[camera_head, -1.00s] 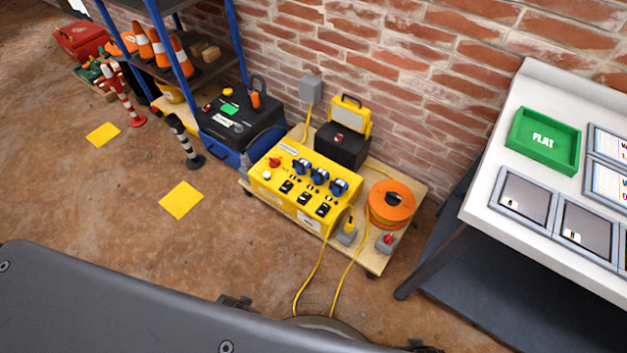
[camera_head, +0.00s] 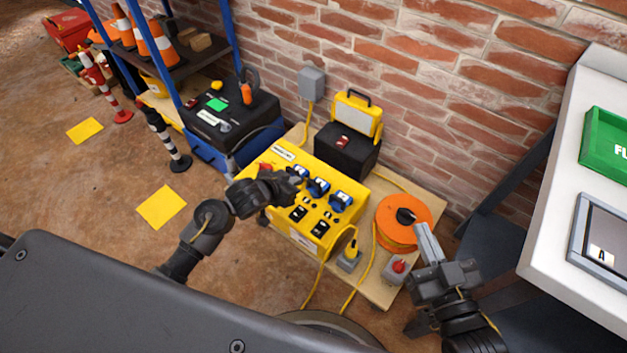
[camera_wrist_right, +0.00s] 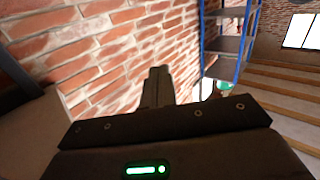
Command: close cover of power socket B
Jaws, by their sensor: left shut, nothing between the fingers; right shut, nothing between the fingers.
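The yellow power box (camera_head: 287,215) stands on a low wooden board by the brick wall. Several blue socket covers, among them a middle one (camera_head: 318,187) and a right one (camera_head: 341,200), sit in a row on its top. Their letters are too small to read, and I cannot tell which is B. My left gripper (camera_head: 296,178) is shut and empty over the box, hiding part of its left side and the left blue cover. My right gripper (camera_head: 428,240) is shut and empty in front of the orange reel; its shut fingers (camera_wrist_right: 158,85) also show in the right wrist view.
An orange cable reel (camera_head: 392,238) and a grey box with a red button (camera_head: 396,269) stand right of the power box. A black case with a yellow lamp (camera_head: 350,137) stands behind. A white table (camera_head: 560,215) is at right. Yellow cables run along the floor.

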